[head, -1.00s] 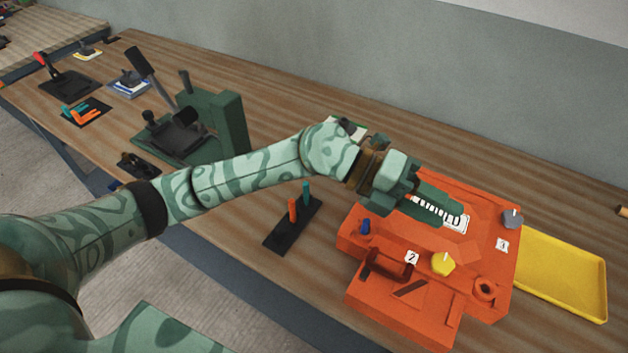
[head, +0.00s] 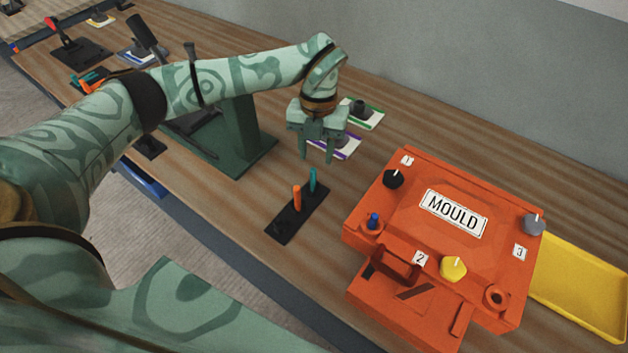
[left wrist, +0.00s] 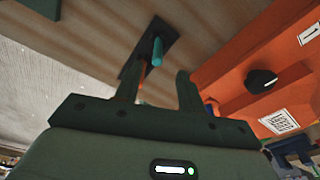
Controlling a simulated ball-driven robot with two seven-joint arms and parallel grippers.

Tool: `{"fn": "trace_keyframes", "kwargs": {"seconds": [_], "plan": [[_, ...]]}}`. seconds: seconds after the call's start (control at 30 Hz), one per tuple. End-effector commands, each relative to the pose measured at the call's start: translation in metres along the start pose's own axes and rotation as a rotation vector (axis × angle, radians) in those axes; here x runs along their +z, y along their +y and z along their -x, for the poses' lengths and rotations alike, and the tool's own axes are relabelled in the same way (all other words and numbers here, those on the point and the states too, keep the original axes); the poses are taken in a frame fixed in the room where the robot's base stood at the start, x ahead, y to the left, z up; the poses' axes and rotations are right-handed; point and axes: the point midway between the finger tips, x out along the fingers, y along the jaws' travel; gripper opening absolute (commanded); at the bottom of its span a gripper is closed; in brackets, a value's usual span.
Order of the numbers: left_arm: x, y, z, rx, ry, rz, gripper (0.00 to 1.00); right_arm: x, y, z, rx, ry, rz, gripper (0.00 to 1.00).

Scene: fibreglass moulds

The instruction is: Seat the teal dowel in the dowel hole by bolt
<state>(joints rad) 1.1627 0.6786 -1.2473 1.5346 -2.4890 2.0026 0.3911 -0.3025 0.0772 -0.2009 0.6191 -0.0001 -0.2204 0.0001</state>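The teal dowel (head: 313,180) stands upright in a black holder (head: 288,224), beside an orange dowel (head: 297,198). My left gripper (head: 317,160) hangs fingers-down just behind and above the teal dowel, open and empty. In the left wrist view the teal dowel (left wrist: 157,51) shows beyond the gap between the fingers (left wrist: 158,85), not between them. The orange mould (head: 420,190) has a black bolt (head: 393,179) by label 1, a yellow one (head: 453,267) by 2 and a grey one (head: 534,225) by 3. A raised ring with a dark hole (head: 497,297) sits near its front right corner.
A blue pin (head: 374,220) stands at the mould's left side, near a dark handle (head: 396,265). A yellow tray (head: 585,290) lies right of the mould. A green stand (head: 240,135) and small plates are left of and behind my gripper. Wood between holder and mould is bare.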

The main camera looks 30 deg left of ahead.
Motion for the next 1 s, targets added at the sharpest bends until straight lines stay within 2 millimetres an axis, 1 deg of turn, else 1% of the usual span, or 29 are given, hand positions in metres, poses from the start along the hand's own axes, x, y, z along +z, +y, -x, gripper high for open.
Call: {"fn": "trace_keyframes", "kwargs": {"seconds": [0.03,0.17,0.3,0.43,0.53,0.7,0.73,0.77,0.8,0.87,1.0], "plan": [[0.000,0.000,-0.005,0.000,0.002,0.000,0.40,0.000,0.000,-0.001,0.000,-0.001,0.000,0.00],[0.000,0.001,-0.015,-0.001,0.001,0.000,0.40,0.001,0.002,-0.002,0.002,-0.001,0.001,0.00],[-0.002,0.004,-0.039,0.000,0.004,0.000,0.40,0.002,0.003,-0.007,0.003,-0.004,0.001,0.00],[-0.001,0.004,-0.056,0.000,0.002,0.000,0.40,0.003,0.003,-0.009,0.004,-0.005,0.001,0.00],[-0.001,0.004,-0.060,0.000,-0.001,0.000,0.40,0.002,0.004,-0.010,0.004,-0.004,0.001,0.00],[-0.001,0.004,-0.060,-0.001,-0.002,0.000,0.40,0.001,0.004,-0.009,0.004,-0.003,0.001,0.00],[-0.001,0.004,-0.060,-0.001,-0.002,-0.001,0.37,0.001,0.004,-0.009,0.004,-0.003,0.001,0.00],[-0.001,0.004,-0.060,-0.001,-0.002,-0.001,0.28,0.001,0.004,-0.009,0.004,-0.003,0.001,0.00],[-0.001,0.004,-0.060,-0.001,-0.002,-0.001,0.17,0.001,0.004,-0.009,0.004,-0.002,0.001,0.00],[-0.001,0.004,-0.060,-0.001,-0.002,-0.001,0.01,0.001,0.004,-0.009,0.004,-0.002,0.000,0.00],[-0.001,0.004,-0.060,-0.001,-0.001,-0.001,0.00,0.001,0.004,-0.009,0.004,-0.002,0.000,0.00]]}}
